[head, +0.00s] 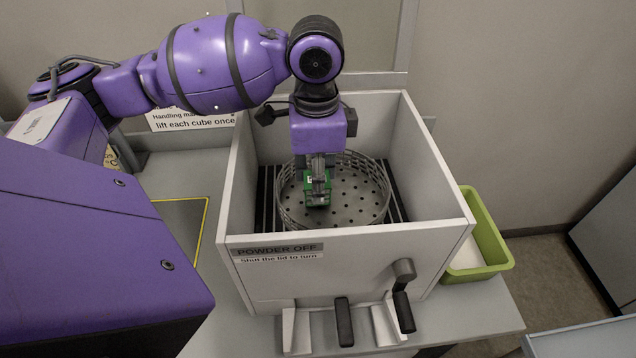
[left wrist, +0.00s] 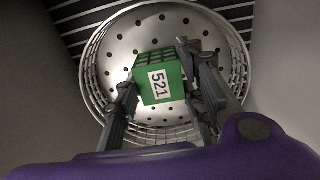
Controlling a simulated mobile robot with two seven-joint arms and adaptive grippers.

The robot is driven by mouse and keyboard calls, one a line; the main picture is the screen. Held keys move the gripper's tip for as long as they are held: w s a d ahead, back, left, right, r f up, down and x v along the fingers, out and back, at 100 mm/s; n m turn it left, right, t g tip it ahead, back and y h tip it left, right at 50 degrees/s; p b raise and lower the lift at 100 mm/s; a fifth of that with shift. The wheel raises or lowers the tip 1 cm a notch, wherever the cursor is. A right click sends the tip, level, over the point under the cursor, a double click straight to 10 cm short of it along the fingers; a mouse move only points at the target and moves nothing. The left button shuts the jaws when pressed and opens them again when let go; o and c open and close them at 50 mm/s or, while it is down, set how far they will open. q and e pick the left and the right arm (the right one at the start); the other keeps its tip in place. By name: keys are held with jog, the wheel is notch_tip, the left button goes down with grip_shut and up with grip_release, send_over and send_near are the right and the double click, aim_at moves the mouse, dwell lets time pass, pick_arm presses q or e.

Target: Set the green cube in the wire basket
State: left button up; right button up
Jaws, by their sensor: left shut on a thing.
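The green cube (left wrist: 157,82) is a lattice block with a white label reading 521. My left gripper (left wrist: 160,90) is shut on it, one finger on each side. In the head view the cube (head: 308,186) and my left gripper (head: 319,190) are over the left part of the round wire basket (head: 370,205). The basket has a perforated metal floor and a mesh wall, which also shows in the left wrist view (left wrist: 96,92). I cannot tell whether the cube touches the basket floor. My right gripper is not in view.
The basket stands on dark slats inside an open white box (head: 262,262) labelled POWDER OFF. The box walls rise around my gripper. Black-handled levers (head: 403,310) are at its front. A green tray (head: 485,235) is at the right. A yellow-edged dark mat (head: 186,222) lies left.

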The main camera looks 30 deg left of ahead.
pick_arm(q)
jog(key=shift+f, duration=0.8)
jog(key=o, duration=1.1)
jog(key=shift+o, duration=0.2)
notch_tip(320, 180, up, 12)
jog(key=p, duration=0.1)
jog(key=shift+r, duration=0.1)
